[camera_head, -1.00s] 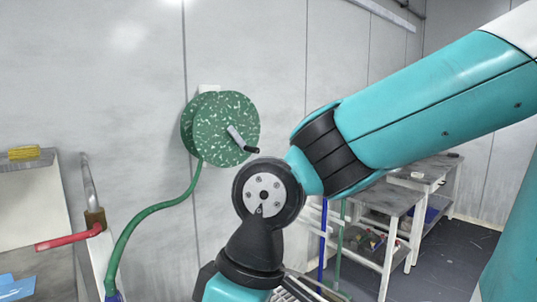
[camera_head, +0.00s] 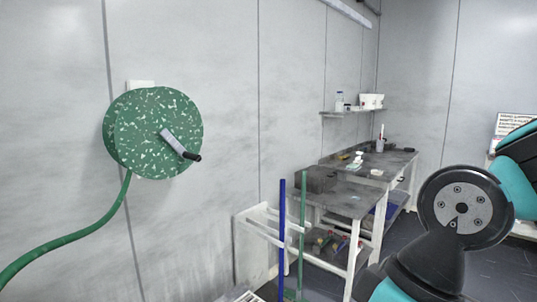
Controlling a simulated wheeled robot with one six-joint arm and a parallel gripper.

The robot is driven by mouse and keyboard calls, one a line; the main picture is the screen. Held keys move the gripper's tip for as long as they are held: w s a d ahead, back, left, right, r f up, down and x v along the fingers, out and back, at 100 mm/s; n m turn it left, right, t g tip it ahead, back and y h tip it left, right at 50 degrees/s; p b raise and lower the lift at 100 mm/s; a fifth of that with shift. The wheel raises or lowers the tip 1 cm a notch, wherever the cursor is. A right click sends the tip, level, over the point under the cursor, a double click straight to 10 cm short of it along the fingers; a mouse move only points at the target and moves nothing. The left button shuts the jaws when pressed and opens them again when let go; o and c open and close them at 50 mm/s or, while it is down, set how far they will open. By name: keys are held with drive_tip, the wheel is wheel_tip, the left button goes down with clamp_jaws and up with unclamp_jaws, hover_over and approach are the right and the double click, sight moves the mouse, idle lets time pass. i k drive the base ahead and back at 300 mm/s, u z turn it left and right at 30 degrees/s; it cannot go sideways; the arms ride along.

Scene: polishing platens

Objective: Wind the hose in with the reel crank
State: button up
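The hose reel (camera_head: 148,120) is a round green speckled disc mounted on the grey wall at the left. Its crank (camera_head: 173,142) is a grey bar on the reel's face, slanting down to the right. A dark handle (camera_head: 191,156) sticks out at the crank's end. The green hose (camera_head: 75,236) hangs from the reel's underside and curves down to the left, out of the picture. My arm shows at the lower right, well apart from the reel. My gripper is out of view.
Grey workbenches (camera_head: 352,190) with small items stand along the wall right of the reel. A blue pole (camera_head: 282,235) and a green pole (camera_head: 301,235) stand before a white rack (camera_head: 262,235). A wall shelf (camera_head: 352,112) holds containers. The wall around the reel is clear.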

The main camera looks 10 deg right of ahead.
sight(166, 134)
drive_tip(key=z, duration=0.15)
drive_tip(key=i, duration=1.05)
drive_tip(key=u, duration=0.9)
